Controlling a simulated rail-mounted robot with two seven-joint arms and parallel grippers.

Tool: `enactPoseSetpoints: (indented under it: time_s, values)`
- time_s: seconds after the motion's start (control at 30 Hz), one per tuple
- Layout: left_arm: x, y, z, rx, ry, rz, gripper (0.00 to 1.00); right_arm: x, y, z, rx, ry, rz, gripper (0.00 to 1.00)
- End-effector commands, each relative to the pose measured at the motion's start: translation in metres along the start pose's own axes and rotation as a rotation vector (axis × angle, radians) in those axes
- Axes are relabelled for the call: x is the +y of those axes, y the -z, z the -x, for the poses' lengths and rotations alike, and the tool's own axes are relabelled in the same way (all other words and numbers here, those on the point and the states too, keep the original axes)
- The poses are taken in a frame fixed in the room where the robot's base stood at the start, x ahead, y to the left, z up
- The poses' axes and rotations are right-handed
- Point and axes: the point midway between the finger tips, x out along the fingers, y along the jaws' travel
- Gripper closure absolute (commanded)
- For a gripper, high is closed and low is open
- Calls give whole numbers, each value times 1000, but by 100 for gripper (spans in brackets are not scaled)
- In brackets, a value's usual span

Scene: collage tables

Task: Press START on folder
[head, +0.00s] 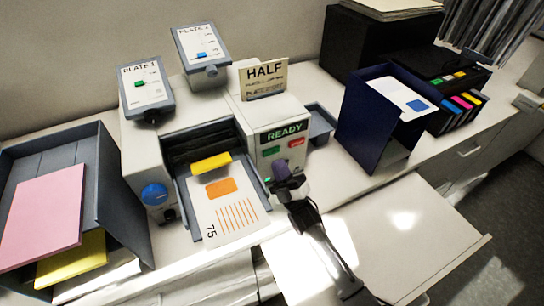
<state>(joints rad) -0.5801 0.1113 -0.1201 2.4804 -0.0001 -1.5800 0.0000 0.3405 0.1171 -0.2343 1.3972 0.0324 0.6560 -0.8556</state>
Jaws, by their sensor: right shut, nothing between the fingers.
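The folder (145,150) is a pale machine in the middle of the head view. Its front panel has a lit green READY display (284,132), with a green button (271,151) and a red button (297,142) below it. Lettering on the buttons is too small to read. My right gripper (281,170) is shut and empty, its dark tip just below the two buttons. I cannot tell whether it touches the panel. A sheet marked 75 (225,208) lies in the folder's tray under a yellow block (211,163). My left gripper is not in view.
A HALF sign (263,77) and two tilted plate panels (146,87) (202,45) stand on the folder. A grey bin (97,190) with pink and yellow paper is at left. A dark blue bin (365,125) and a black printer (440,75) stand at right.

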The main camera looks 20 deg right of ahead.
Motion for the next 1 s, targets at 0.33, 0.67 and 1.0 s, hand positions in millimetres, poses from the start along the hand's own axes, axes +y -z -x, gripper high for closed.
enactPoseSetpoints:
  time_s: [0.33,0.67,1.0]
  values:
    - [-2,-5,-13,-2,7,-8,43,-8,-8,-11,0,-1,-1,100]
    - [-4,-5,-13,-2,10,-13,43,-8,-8,-12,-1,0,-1,100]
    - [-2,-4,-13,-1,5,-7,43,-8,-8,-12,0,0,0,100]
